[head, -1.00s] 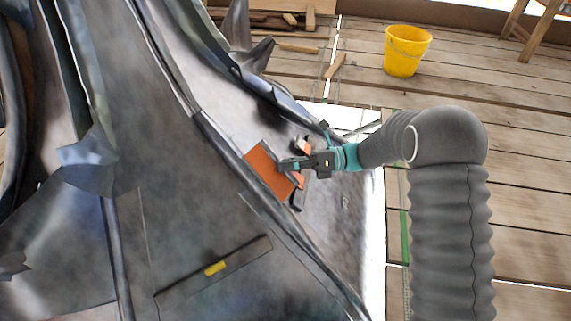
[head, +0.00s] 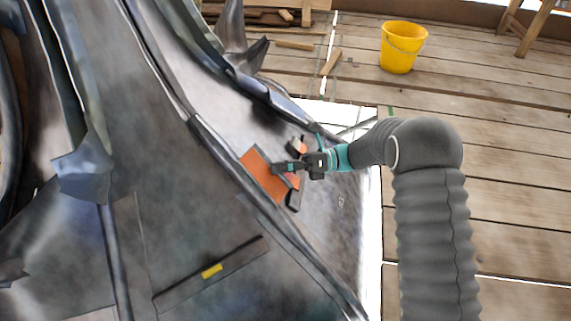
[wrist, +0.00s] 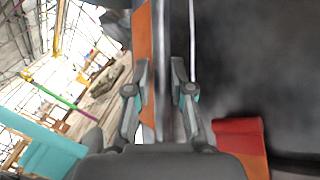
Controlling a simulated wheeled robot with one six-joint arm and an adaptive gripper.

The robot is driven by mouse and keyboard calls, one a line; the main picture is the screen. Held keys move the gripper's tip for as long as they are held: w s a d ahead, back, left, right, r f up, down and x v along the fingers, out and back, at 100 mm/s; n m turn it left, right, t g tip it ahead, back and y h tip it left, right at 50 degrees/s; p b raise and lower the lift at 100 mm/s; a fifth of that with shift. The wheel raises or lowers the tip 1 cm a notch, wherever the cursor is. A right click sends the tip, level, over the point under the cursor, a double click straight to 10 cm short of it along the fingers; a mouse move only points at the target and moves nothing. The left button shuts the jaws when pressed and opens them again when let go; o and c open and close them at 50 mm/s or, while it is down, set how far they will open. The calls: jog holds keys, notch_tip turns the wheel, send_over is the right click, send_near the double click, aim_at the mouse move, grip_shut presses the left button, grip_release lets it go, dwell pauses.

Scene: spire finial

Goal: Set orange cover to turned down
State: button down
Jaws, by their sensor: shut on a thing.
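The orange cover (head: 262,176) is on the dark metal face of the spire, in the middle of the head view. It looks like a flat flap standing at an angle, with dark pieces by its edges. My gripper (head: 277,168) reaches in from the right and its fingers are closed at the cover. In the wrist view, my gripper (wrist: 160,75) has a thin grey edge between its fingers. An orange strip of the cover (wrist: 142,35) shows beside the left finger. The fingers hide part of the cover, so the exact grip point is unclear.
A red-orange piece (wrist: 240,140) shows at the lower right of the wrist view. A ridge (head: 215,142) runs beside the cover. A dark bar with a yellow mark (head: 211,271) lies lower left. A yellow bucket (head: 403,47) stands on the wooden deck (head: 520,150) behind.

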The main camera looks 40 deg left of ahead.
jog(key=c, duration=1.1)
grip_release()
jog(key=shift+s+a+f, duration=0.1)
jog(key=shift+a+f, duration=0.15)
jog(key=shift+s, duration=0.1)
jog(key=shift+w+d, duration=0.35)
jog(key=shift+w, duration=0.15)
jog(key=v, duration=1.1)
